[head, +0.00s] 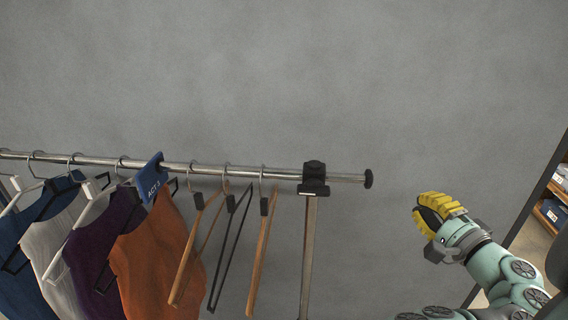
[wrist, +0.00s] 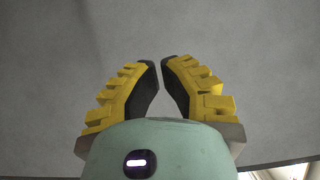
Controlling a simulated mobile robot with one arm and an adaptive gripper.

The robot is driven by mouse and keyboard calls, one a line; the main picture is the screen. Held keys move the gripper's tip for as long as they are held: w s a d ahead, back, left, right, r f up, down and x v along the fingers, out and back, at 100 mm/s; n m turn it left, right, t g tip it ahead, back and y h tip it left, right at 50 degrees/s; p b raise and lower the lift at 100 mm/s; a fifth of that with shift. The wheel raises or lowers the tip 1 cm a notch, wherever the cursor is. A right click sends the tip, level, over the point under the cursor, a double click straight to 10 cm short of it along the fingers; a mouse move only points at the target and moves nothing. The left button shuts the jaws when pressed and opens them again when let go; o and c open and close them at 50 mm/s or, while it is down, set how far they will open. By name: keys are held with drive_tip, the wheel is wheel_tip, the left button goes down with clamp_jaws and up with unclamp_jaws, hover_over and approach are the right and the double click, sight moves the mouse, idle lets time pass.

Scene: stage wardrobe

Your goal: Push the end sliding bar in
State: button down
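The bar is not in the wrist view.
The rail (head: 140,162) to the left carries clothes, bare hangers (head: 263,240) and a blue "ACT 3" divider (head: 151,180). The upright post (head: 309,255) stands below the clamp. A grey wall (head: 300,80) lies behind. Shelves with boxes (head: 552,210) are at the far right.

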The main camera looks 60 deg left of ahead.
sight(355, 182)
drive_tip(key=s+a+p, duration=0.1)
drive_tip(key=a+p, duration=0.7)
drive_tip(key=a, duration=0.2)
drive_tip(key=shift+s+p, duration=0.25)
drive_tip(key=shift+p, duration=0.15)
drive_tip(key=shift+r, duration=0.1)
drive_tip(key=shift+s+a+b, duration=0.85)
drive_tip(key=shift+s, duration=0.2)
drive_tip(key=shift+s+a+b, duration=0.8)
drive_tip(key=shift+s+a, duration=0.05)
drive_tip(key=shift+s, duration=0.2)
